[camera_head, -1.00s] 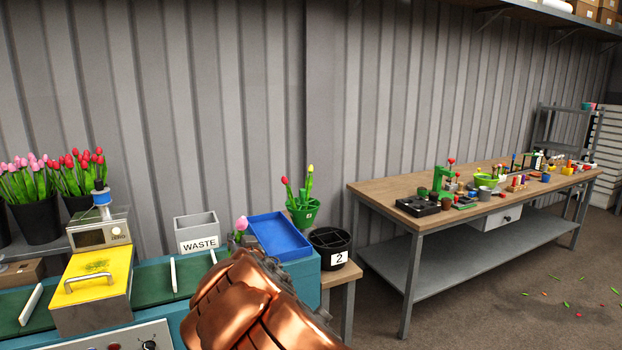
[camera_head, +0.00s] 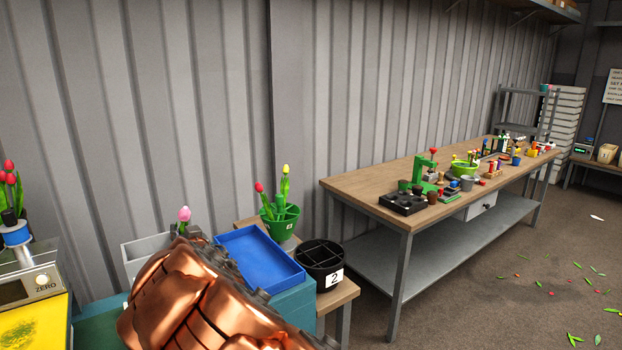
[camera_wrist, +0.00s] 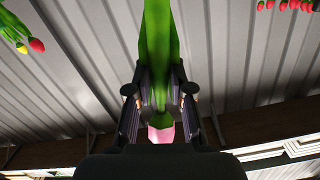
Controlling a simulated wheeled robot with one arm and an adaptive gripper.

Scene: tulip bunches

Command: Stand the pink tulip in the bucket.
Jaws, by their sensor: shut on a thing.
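The pink tulip's bloom (camera_head: 183,214) shows upright above my copper arm in the head view. A green bucket (camera_head: 279,226) holds a red and a yellow tulip, right of the pink bloom. A black bucket (camera_head: 320,262) marked 2, with dividers, looks empty beside the blue tray.
A blue tray (camera_head: 258,258) lies between my arm and the black bucket. A grey bin (camera_head: 140,250) stands behind my arm. A long wooden workbench (camera_head: 365,183) with many small items fills the right. Petals and leaves litter the floor there.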

